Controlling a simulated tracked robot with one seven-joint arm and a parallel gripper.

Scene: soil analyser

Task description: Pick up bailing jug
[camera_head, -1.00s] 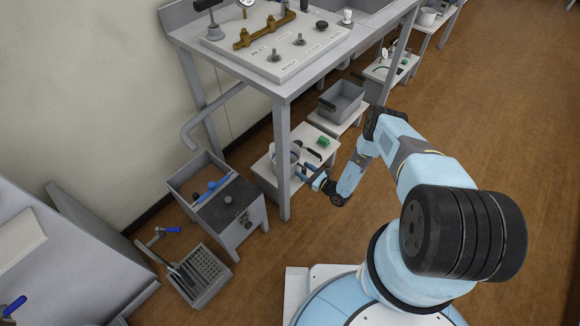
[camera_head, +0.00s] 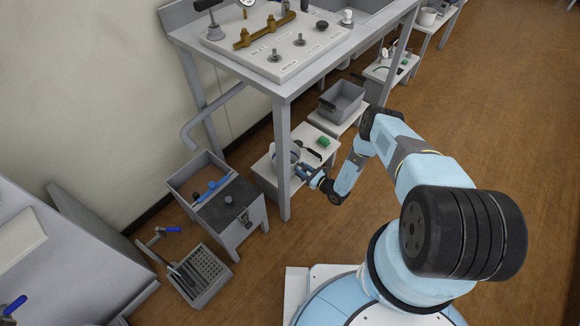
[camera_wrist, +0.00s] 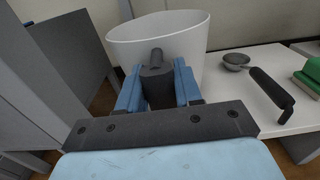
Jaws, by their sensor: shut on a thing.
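The bailing jug is a white, open-topped vessel (camera_wrist: 165,32) with a dark grey handle (camera_wrist: 157,82). In the wrist view my gripper (camera_wrist: 157,76) has its blue fingers on both sides of that handle and is shut on it. The jug looks upright or nearly so; its base is hidden by my gripper. In the head view my gripper (camera_head: 305,170) is beside the low white stand, and the jug is largely hidden behind a table leg. I cannot tell whether the jug touches the stand.
A small grey scoop (camera_wrist: 236,62) with a black handle and a green block (camera_wrist: 309,76) lie on the white stand (camera_wrist: 262,122), right of the jug. The table leg (camera_head: 283,165) stands close to my gripper. A grey box (camera_head: 230,212) is at left; open floor lies right.

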